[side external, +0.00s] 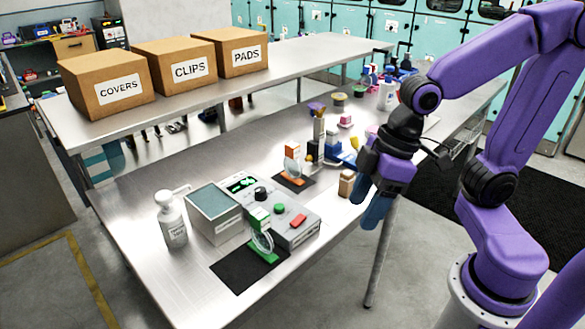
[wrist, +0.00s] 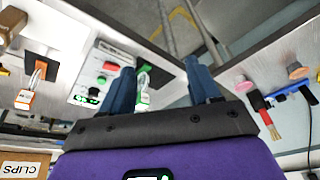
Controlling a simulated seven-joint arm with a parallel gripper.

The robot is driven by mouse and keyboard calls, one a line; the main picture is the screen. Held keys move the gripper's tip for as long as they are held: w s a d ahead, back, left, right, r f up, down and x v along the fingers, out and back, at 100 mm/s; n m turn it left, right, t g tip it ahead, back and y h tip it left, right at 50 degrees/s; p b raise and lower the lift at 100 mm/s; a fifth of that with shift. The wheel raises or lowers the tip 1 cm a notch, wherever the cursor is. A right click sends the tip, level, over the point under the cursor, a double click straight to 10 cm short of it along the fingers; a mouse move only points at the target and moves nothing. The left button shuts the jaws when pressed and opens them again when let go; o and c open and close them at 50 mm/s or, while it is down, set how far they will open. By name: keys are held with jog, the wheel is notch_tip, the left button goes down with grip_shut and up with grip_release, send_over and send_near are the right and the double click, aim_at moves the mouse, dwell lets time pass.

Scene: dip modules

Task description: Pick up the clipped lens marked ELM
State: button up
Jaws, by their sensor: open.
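A round lens in a green clip (side external: 262,237) stands upright on a black mat (side external: 232,272) near the front of the table. Another lens in an orange clip (side external: 292,163) stands on a second dark mat farther back. Both clips carry small labels whose words I cannot read, so I cannot tell which is ELM. My gripper (side external: 372,208) is open and empty, right of both lenses near the table's right edge, fingers down. In the wrist view the green clip (wrist: 143,80) shows near the left finger, and the orange clip (wrist: 36,76) is at the far left.
A grey control box (side external: 285,222) with buttons stands between the lenses. A white pump bottle (side external: 172,222) is at left. Boxes marked COVERS, CLIPS (side external: 175,68) and PADS stand on the rear bench.

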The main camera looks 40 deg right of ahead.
jog(key=w+f+m+t+y, duration=0.1)
jog(key=w+m+t, duration=0.2)
jog(key=w, duration=0.6)
notch_tip(320, 180, up, 3)
jog(key=m+t+h, duration=0.4)
jog(key=m+t, duration=0.3)
jog(key=t, duration=0.3)
send_over(288, 153)
jog(key=s+d, duration=0.2)
jog(key=s, duration=0.4)
jog(key=f, duration=0.9)
jog(key=shift+w+a+f, duration=0.15)
jog(key=shift+a+f, duration=0.05)
jog(key=shift+f, duration=0.55)
jog(key=shift+w+f, duration=0.1)
jog(key=shift+w, duration=0.1)
jog(key=shift+x, duration=3.55)
jog(key=shift+f, duration=0.15)
jog(key=shift+c, duration=0.3)
